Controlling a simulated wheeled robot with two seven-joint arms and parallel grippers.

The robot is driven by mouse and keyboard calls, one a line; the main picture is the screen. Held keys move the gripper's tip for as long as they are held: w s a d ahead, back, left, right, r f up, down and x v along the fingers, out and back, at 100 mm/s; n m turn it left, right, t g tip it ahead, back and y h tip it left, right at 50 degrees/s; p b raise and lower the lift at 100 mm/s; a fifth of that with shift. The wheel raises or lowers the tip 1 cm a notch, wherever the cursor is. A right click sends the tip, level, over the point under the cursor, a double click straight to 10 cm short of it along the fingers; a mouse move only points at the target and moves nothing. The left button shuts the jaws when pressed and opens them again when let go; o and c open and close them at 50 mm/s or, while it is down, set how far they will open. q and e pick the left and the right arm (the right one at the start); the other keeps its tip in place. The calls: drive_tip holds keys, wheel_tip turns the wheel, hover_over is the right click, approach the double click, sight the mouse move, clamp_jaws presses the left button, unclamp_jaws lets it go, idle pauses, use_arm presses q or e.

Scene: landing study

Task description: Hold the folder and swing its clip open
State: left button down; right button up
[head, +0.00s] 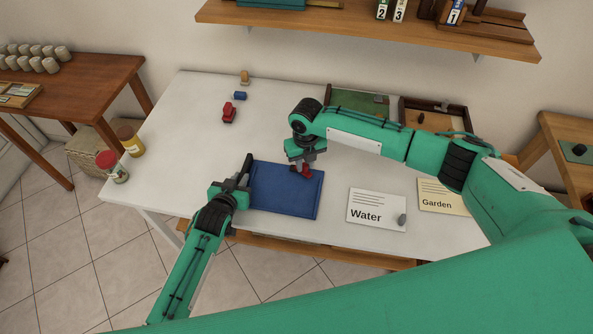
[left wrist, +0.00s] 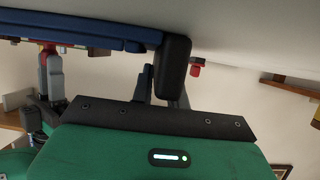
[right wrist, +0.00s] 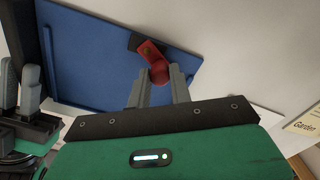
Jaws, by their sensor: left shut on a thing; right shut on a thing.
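The blue folder (head: 285,192) lies on the white table near its front edge. The red clip (head: 305,169) sits near the folder's far right part. My right gripper (head: 303,162) is shut on it from above. In the right wrist view the red clip (right wrist: 152,58) has a black base and its round end lies between the fingertips (right wrist: 161,80).
A Water card (head: 375,208) with a grey stone and a Garden card (head: 440,195) lie to the right. Red and blue clips (head: 229,113) lie at the back left. Two trays (head: 358,102) stand at the back.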

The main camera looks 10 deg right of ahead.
drive_tip(key=n, duration=0.2)
drive_tip(key=shift+w+d+f+n, duration=0.15)
drive_tip(key=shift+d+n, duration=0.15)
drive_tip(key=shift+d, duration=0.05)
drive_tip(key=o, duration=1)
drive_tip(key=shift+a, duration=0.1)
wheel_tip(320, 180, up, 12)
